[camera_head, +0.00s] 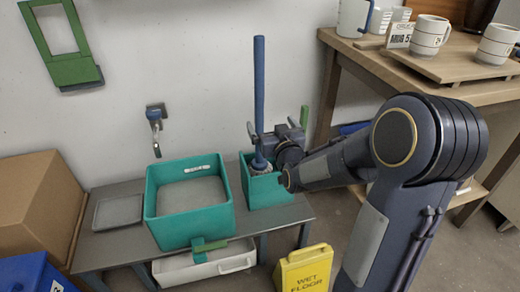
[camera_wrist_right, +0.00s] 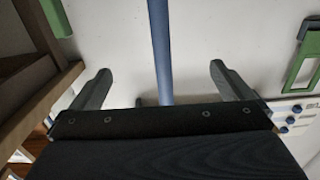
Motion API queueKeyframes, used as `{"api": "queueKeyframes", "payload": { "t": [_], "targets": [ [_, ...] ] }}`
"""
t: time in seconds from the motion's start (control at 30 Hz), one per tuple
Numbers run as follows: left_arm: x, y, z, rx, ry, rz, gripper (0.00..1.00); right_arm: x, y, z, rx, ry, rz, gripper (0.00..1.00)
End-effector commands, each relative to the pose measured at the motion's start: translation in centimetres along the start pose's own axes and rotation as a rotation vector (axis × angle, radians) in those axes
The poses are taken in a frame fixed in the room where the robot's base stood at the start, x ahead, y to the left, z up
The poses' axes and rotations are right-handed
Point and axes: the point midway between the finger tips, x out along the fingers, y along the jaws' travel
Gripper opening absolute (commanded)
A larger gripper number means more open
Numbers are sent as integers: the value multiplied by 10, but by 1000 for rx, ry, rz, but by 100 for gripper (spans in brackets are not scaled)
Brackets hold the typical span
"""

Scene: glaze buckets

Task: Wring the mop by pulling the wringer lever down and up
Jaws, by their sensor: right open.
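The mop has a blue handle (camera_head: 259,85) that stands upright. My right gripper (camera_head: 268,137) is open at the lower handle. In the right wrist view the handle (camera_wrist_right: 160,50) passes between the spread fingers (camera_wrist_right: 163,85), and no clear contact shows. A green piece (camera_wrist_right: 56,17) at the top left there may be the same bar. My left gripper is out of view.
A large teal tub (camera_head: 190,225) of grey contents stands left of the bucket on the grey bench (camera_head: 120,240). A white tray (camera_head: 205,267) lies below it. A yellow wet-floor sign (camera_head: 303,272) stands in front. A wooden table (camera_head: 385,68) with mugs is at right.

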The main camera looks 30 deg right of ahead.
Motion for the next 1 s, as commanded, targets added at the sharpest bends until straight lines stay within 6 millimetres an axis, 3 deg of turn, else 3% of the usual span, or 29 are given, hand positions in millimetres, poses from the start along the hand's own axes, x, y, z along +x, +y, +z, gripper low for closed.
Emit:
{"api": "queueKeyframes", "payload": {
  "t": [0.17, 0.43, 0.63, 0.8, 1.0],
  "targets": [
    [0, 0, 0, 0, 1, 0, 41, 16, 0, 0, -12, 17, 2, 100],
    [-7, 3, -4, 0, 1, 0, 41, 72, 0, -2, -14, 14, 1, 100],
    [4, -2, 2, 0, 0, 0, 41, 107, 1, 0, -9, 17, 2, 100],
    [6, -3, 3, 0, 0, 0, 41, 120, 1, -1, -8, 16, 2, 100],
    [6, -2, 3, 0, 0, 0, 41, 121, 0, -2, -7, 15, 2, 100]
  ]
}}
